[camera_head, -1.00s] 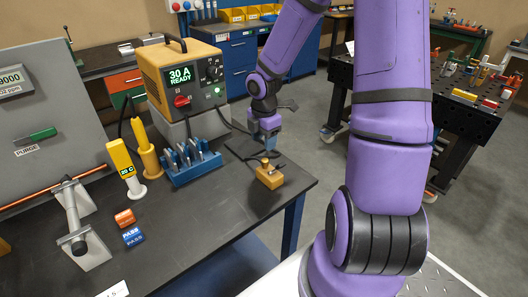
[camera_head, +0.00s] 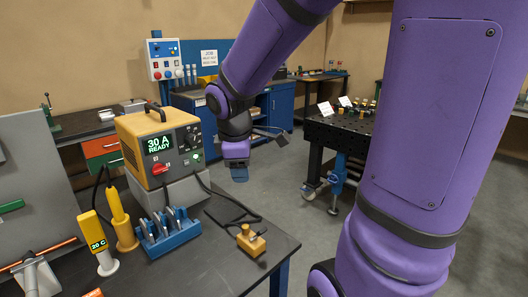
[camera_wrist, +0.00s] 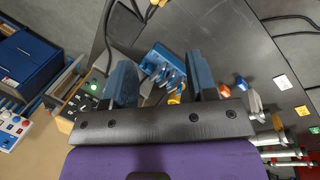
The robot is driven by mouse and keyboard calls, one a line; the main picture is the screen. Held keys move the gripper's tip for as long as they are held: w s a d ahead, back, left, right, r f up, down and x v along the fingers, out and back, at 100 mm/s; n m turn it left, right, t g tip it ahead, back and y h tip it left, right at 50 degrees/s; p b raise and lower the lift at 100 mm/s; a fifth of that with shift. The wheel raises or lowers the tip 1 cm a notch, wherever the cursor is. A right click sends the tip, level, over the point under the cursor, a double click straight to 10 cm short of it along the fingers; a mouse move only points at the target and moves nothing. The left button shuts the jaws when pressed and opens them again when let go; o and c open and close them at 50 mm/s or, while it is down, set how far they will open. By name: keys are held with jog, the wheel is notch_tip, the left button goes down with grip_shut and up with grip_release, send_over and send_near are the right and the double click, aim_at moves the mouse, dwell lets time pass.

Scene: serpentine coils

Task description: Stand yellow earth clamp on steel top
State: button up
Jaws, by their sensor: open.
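The yellow earth clamp (camera_head: 251,241), a small block with a brass-coloured knob on top, stands upright on the dark bench top (camera_head: 215,270) near its right edge. A dark cable lies beside it. In the wrist view, a yellow piece at the top edge (camera_wrist: 152,9) looks like the clamp, partly cut off. My gripper (camera_head: 237,174) is raised above and behind the clamp, clear of it. In the wrist view its two blue fingers (camera_wrist: 160,68) are wide apart with nothing held between them.
The yellow power source (camera_head: 160,145) stands on a grey plinth left of my gripper. A blue rack of tools (camera_head: 168,232) and two yellow-handled tools (camera_head: 122,220) stand left of the clamp. A black perforated table (camera_head: 335,135) is across the floor at right.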

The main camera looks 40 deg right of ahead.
jog(key=s+a+r+m+t+y, duration=0.1)
jog(key=s+a+r+m+t, duration=0.1)
jog(key=s+r+m, duration=0.2)
jog(key=s+a+r+m+t+y, duration=0.1)
jog(key=s+a+r+m, duration=0.2)
jog(key=s, duration=0.7)
notch_tip(320, 180, up, 3)
jog(key=m, duration=0.2)
jog(key=shift+a+m+t, duration=0.25)
jog(key=shift+m+t, duration=0.05)
jog(key=shift+t, duration=0.1)
